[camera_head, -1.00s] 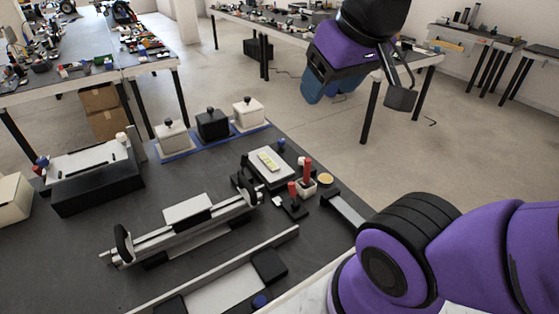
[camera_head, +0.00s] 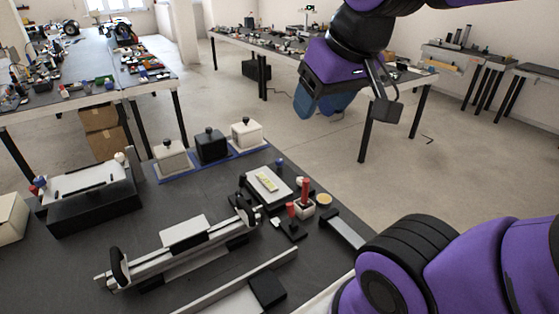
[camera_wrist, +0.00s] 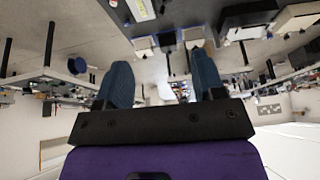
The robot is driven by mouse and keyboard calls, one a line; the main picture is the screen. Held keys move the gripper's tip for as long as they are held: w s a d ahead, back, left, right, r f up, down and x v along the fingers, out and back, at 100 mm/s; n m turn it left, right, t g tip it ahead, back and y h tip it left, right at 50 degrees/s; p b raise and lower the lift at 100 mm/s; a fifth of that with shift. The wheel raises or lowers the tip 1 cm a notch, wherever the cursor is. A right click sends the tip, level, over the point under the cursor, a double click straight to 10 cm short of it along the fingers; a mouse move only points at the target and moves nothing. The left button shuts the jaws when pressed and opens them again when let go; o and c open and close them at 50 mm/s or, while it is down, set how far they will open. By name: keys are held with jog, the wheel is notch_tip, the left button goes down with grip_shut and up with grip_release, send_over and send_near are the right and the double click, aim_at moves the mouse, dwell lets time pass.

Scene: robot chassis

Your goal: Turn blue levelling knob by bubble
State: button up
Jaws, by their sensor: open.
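A blue knob (camera_head: 279,163) stands at the back right corner of a small white-topped levelling plate (camera_head: 257,176) on the grey bench. A yellow-green bubble vial (camera_head: 266,182) lies on the plate. The plate also shows upside down at the top of the wrist view (camera_wrist: 138,12), cut by the edge. My gripper (camera_head: 320,106) has two blue fingers, spread apart and empty. It hangs in the air above and to the right of the plate in the head view, touching nothing. The fingers also show in the wrist view (camera_wrist: 161,88).
Red-topped posts (camera_head: 305,190) stand just right of the plate. A long rail device (camera_head: 185,250) lies in front. Three lidded boxes (camera_head: 211,146) sit on a blue strip behind left. A white-topped device (camera_head: 85,180) with a red and a blue knob stands at far left.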

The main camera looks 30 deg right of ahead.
jog(key=w+d+r+m+g, duration=0.1)
jog(key=w+d+r+m, duration=0.1)
jog(key=w, duration=0.7)
jog(key=m+g+y, duration=0.4)
jog(key=m, duration=0.7)
send_over(279, 160)
jog(key=s, duration=0.1)
notch_tip(279, 160, down, 28)
jog(key=w+d+f+m+g, duration=0.15)
jog(key=d+f, duration=0.25)
jog(key=f, duration=0.7)
jog(key=shift+m+t, duration=0.25)
jog(key=shift+m, duration=0.1)
jog(key=x, duration=1)
jog(key=shift+w+a+f, duration=0.1)
jog(key=shift+a+f, duration=0.1)
jog(key=shift+f, duration=0.1)
